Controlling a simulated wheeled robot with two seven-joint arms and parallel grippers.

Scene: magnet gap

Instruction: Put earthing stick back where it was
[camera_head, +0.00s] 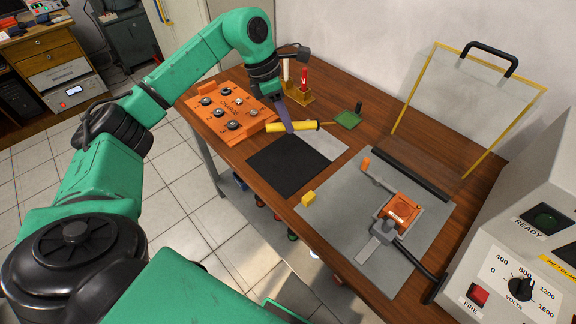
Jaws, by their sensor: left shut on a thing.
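The earthing stick appears to be the yellow rod (304,125) with dark bands, lying across the fingers of my left gripper (288,125). The gripper is shut on it near its left part, above the far edge of a black mat (287,167). A thin orange-yellow tip extends right from the rod towards a green pad (348,119) with a dark upright post. Whether the rod touches the surface below cannot be told. My right gripper is not in view.
An orange panel (215,122) with several round terminals lies left of the gripper. A small rack (297,97) with red and white handles stands behind it. A grey mat (335,215) bears an orange block (401,210). A clear yellow-edged shield (455,110) and a control box (530,270) stand right.

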